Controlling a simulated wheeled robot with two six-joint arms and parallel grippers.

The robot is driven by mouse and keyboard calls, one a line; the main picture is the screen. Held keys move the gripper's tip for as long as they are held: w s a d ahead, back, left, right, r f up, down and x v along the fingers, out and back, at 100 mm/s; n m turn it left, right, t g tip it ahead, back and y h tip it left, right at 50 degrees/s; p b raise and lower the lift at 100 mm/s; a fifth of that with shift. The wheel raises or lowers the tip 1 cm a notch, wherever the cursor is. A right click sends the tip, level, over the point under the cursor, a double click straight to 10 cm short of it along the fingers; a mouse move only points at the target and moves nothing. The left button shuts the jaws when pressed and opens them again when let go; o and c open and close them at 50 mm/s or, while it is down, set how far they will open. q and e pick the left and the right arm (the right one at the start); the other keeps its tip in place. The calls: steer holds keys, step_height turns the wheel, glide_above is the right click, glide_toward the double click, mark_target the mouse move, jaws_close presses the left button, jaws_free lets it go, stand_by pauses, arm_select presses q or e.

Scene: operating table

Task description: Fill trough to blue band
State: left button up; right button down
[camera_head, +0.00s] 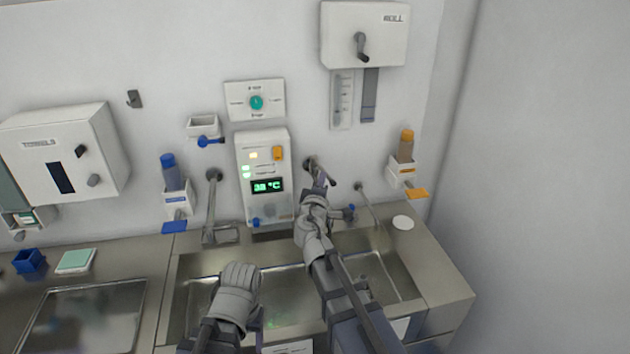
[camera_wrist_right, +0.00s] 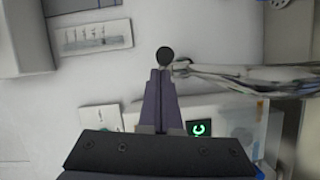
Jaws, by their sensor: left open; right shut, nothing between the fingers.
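The steel trough (camera_head: 283,292) is set in the counter below the wall panel. I cannot make out a blue band or a clear water level in it. My right gripper (camera_head: 322,179) is shut and empty, raised at a dark wall lever (camera_head: 335,184) right of the panel. In the right wrist view, the closed fingers (camera_wrist_right: 160,75) point at a dark round knob (camera_wrist_right: 165,55); I cannot tell whether they touch it. My left gripper (camera_head: 258,318) is open over the front left of the trough, mostly hidden by its own wrist.
A control panel (camera_head: 264,203) shows a green temperature reading. A spout (camera_head: 212,195) stands left of it, and a thinner pipe (camera_head: 368,203) stands right. Bottle dispensers (camera_head: 175,185) (camera_head: 405,160) hang on both sides. A towel box (camera_head: 65,155) and a tray (camera_head: 85,318) are at left.

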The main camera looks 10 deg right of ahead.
steer(key=d, duration=0.4)
steer(key=shift+w+d, duration=0.25)
steer(key=shift+d, duration=0.05)
steer(key=shift+d+r, duration=0.1)
steer(key=shift+d, duration=0.15)
stand_by(0.5)
